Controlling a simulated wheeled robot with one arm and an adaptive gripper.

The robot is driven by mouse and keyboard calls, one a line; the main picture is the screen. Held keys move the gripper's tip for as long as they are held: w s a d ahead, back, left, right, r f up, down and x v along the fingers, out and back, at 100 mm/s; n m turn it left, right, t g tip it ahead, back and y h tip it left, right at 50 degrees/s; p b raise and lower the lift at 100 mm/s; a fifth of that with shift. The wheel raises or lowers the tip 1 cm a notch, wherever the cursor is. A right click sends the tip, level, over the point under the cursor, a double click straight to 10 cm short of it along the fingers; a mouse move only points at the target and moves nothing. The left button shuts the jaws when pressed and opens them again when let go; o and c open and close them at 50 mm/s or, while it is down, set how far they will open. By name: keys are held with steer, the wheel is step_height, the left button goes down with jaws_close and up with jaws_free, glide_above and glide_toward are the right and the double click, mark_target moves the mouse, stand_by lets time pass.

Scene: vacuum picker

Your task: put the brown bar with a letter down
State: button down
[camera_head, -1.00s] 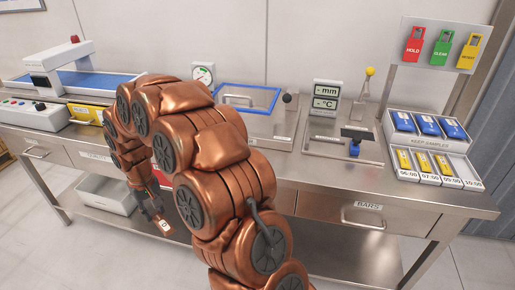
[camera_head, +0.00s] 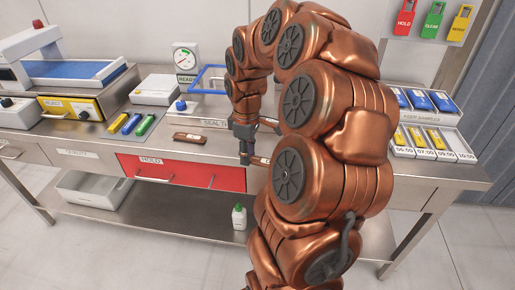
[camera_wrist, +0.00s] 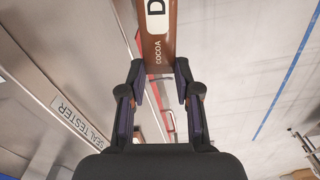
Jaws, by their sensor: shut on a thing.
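The bar carries a white label with a letter that looks like D, cut by the frame edge, and the word COCOA. In the head view a small part of the held bar (camera_head: 261,161) shows beside my fingers, in front of the bench edge near the red HOLD drawer. My arm hides the rest. A second brown bar (camera_head: 190,138) with a white label lies on the bench top, left of my gripper.
The red HOLD drawer (camera_head: 180,172) is in the bench front. A white bottle (camera_head: 239,217) stands on the lower shelf. The keep-samples rack (camera_head: 435,140) is at right.

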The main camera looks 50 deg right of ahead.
steer(key=shift+n, duration=0.9)
steer(key=s+d, duration=0.1)
steer(key=s, duration=0.1)
steer(key=s+d+r, duration=0.1)
steer(key=s, duration=0.2)
steer(key=s+d+r, duration=0.1)
steer(key=s+d, duration=0.1)
steer(key=s, duration=0.1)
steer(key=shift+r, duration=0.15)
steer(key=w+p, duration=0.1)
steer(key=w, duration=0.4)
steer(key=w+d+f+p, duration=0.1)
steer(key=w+p, duration=0.1)
steer(key=w, duration=0.3)
steer(key=w+p, duration=0.1)
steer(key=w, duration=0.4)
steer(key=shift+w+d+f, duration=0.3)
steer(key=shift+w+d, duration=0.05)
steer(key=shift+w, duration=0.05)
step_height(320, 180, down, 3)
steer(key=shift+s+f+p, duration=0.1)
steer(key=shift+p, duration=0.75)
steer(key=shift+f, duration=0.15)
steer(key=shift+f, duration=0.15)
steer(key=c, duration=0.8)
jaws_free()
